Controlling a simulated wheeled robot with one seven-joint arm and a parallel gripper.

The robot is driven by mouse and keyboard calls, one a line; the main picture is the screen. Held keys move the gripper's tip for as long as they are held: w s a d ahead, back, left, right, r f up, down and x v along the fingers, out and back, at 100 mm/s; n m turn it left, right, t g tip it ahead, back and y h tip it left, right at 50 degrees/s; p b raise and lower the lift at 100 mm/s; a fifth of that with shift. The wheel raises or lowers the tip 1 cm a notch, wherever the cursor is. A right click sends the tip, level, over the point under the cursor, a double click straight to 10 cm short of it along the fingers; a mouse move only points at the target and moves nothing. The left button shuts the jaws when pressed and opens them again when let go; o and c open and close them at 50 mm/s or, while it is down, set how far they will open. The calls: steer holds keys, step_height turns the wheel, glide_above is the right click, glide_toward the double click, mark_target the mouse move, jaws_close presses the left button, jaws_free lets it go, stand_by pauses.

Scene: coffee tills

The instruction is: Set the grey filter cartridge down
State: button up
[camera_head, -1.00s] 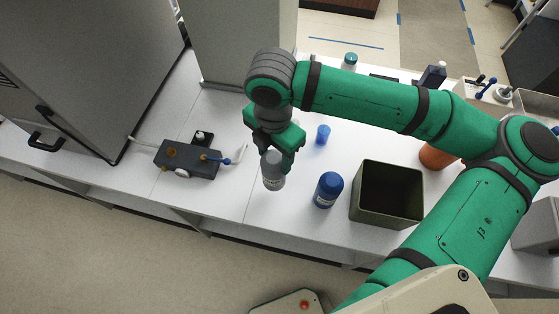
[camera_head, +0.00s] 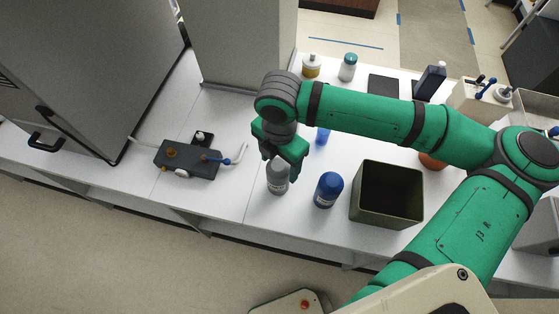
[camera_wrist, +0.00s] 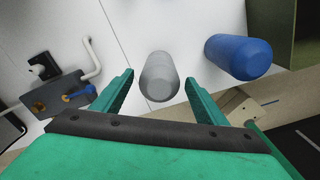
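The grey filter cartridge (camera_head: 278,178) stands upright on the white counter, left of a blue cylinder, in the head view. In the wrist view the grey cartridge (camera_wrist: 159,78) is between my two green fingers, with a visible gap on each side. My gripper (camera_wrist: 159,80) is open. In the head view my gripper (camera_head: 285,158) is right above and behind the cartridge and hides part of its top.
A smaller blue cylinder (camera_head: 322,136) is behind. A black valve block (camera_head: 187,160) lies left. Bare counter lies between block and cartridge.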

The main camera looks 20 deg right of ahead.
stand_by(0.3)
step_height(320, 180, up, 12)
steer(key=shift+r, duration=0.15)
stand_by(0.4)
stand_by(0.5)
